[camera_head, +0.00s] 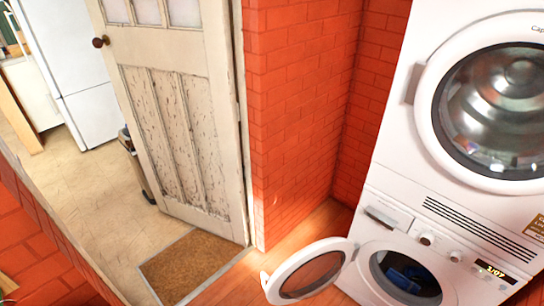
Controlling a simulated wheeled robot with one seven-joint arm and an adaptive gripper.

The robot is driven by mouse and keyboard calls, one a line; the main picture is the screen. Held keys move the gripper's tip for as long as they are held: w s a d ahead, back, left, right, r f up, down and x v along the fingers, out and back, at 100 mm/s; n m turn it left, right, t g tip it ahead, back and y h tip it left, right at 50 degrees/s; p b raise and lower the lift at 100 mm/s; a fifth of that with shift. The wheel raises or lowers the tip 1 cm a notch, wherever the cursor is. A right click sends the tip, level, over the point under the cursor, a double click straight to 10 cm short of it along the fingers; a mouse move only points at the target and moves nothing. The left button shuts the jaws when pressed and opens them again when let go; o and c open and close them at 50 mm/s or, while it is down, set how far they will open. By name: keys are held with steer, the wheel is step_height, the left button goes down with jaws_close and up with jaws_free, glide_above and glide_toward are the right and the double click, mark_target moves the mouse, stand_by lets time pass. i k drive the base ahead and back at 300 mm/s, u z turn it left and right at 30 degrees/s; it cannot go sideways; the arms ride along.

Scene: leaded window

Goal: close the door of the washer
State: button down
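The washer (444,258) is the lower white machine at the bottom right, with a control panel and dials along its top front. The round opening (406,272) shows dark blue contents, perhaps cloth, inside the drum. The lower part of the washer is cut off by the frame. My gripper is not in view.
A second white machine (420,140) with a shut round door (492,108) is stacked on the washer. Red brick walls (305,110) stand behind. A worn white room door (175,110) stands at left, near a brown mat (186,266).

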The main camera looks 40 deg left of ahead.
mark_target(348, 252)
steer(key=u, duration=2.35)
steer(key=i, duration=0.35)
steer(key=z, duration=0.6)
